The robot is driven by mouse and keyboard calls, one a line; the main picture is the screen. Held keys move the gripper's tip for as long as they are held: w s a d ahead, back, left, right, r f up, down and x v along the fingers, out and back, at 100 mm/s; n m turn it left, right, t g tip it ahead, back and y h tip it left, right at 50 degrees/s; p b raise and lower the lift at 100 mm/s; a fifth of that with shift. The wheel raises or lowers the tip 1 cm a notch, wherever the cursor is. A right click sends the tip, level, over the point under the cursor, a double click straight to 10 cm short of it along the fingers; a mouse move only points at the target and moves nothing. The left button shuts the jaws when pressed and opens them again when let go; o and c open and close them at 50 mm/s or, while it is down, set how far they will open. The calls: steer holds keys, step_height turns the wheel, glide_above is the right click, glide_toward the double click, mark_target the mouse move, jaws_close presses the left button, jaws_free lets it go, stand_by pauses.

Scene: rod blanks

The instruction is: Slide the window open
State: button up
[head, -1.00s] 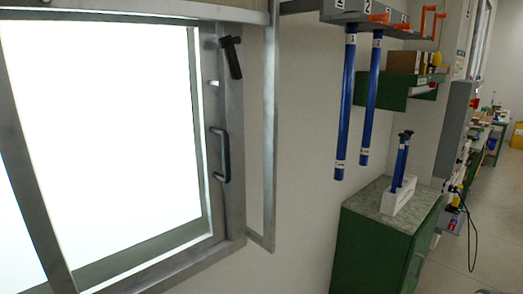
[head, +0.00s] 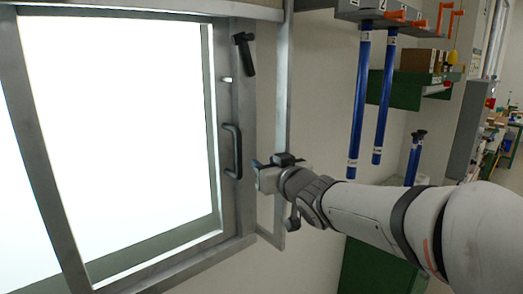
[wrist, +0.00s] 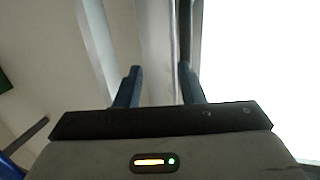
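The window (head: 120,130) is a bright pane in a grey metal frame at the left of the head view. Its right upright (head: 243,110) carries a black vertical pull handle (head: 233,152) and, above that, a black lever latch (head: 245,55) tilted slightly. My gripper (head: 256,175) is just right of the handle's lower end, apparently apart from it. In the wrist view my gripper's two dark fingers (wrist: 158,85) stand apart with nothing clearly between them. The bright pane also shows at the right of the wrist view (wrist: 255,55). I cannot make out the handle there.
A grey metal outer frame (head: 282,80) stands right of the window. Blue rods (head: 360,100) hang from a numbered rack (head: 400,12) further right. A green shelf (head: 435,88) is behind them. A green cabinet (head: 370,268) stands low, partly hidden by my arm.

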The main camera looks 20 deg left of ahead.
mark_target(241, 151)
steer(key=shift+n+g+y, duration=0.4)
steer(key=shift+n+y, duration=0.1)
steer(key=shift+y, duration=0.3)
steer(key=w+a, duration=0.1)
steer(key=a, duration=0.1)
steer(key=w+a+p, duration=0.1)
steer(key=a, duration=0.2)
steer(key=a+r+p, duration=0.1)
steer(key=a, duration=0.2)
steer(key=shift+w+r, duration=0.1)
steer(key=shift+w, duration=0.3)
steer(key=shift+w+a, duration=0.5)
steer(key=shift+a, duration=0.05)
jaws_close()
